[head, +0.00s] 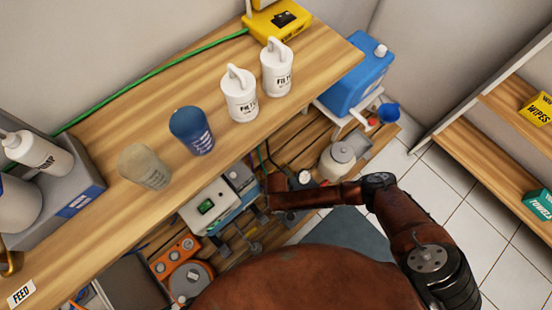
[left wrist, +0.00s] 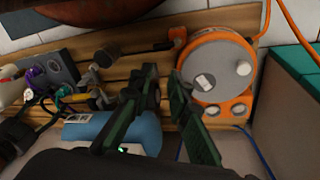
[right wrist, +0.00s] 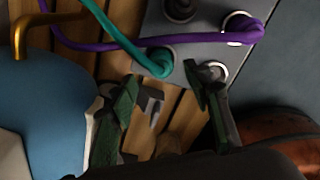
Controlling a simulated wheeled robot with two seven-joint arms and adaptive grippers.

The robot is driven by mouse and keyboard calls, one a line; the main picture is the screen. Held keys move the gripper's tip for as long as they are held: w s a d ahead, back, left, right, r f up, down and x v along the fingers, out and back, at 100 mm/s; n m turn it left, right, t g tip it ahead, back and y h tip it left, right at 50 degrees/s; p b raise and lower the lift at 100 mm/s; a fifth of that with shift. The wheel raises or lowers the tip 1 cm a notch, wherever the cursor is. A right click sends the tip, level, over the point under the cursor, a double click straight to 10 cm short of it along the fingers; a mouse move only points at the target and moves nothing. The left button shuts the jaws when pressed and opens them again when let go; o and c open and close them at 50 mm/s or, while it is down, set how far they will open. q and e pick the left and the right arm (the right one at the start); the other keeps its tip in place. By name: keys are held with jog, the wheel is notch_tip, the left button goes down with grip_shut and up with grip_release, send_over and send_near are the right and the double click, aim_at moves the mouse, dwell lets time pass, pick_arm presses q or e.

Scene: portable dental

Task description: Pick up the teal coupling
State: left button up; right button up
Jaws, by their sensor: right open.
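The teal coupling (right wrist: 157,62) is at the end of a teal hose, on a grey panel (right wrist: 200,45) in the right wrist view. My right gripper (right wrist: 162,76) is open, with its fingertips on either side just below the coupling; I cannot tell whether they touch it. A small teal piece (left wrist: 54,66) also shows at the left of the left wrist view. My left gripper (left wrist: 164,74) is open and empty, over the wooden slats beside an orange reel (left wrist: 222,70). In the head view my right arm reaches in under the bench top, and the coupling is not discernible.
A purple hose (right wrist: 110,45) runs close by the teal one to the same panel. A blue tank (right wrist: 50,110) with a brass pipe (right wrist: 22,35) stands left of my right gripper. The wooden bench top (head: 100,200) overhangs the slatted lower shelf and carries bottles and cups.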

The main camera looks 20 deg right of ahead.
jog(key=f+b, duration=0.1)
jog(key=f, duration=0.1)
jog(key=f+b, duration=0.2)
jog(key=shift+d+f, duration=0.2)
jog(key=shift+f, duration=0.25)
pick_arm(q)
jog(key=w+d+f+t+h, duration=0.1)
jog(key=w+d+f+t, duration=0.1)
jog(key=w+d+f, duration=0.2)
jog(key=shift+w+f+t, duration=0.4)
jog(key=shift+w+f, duration=0.1)
jog(key=shift+f, duration=0.25)
pick_arm(e)
jog(key=shift+w, duration=0.1)
jog(key=shift+c, duration=0.4)
grip_shut()
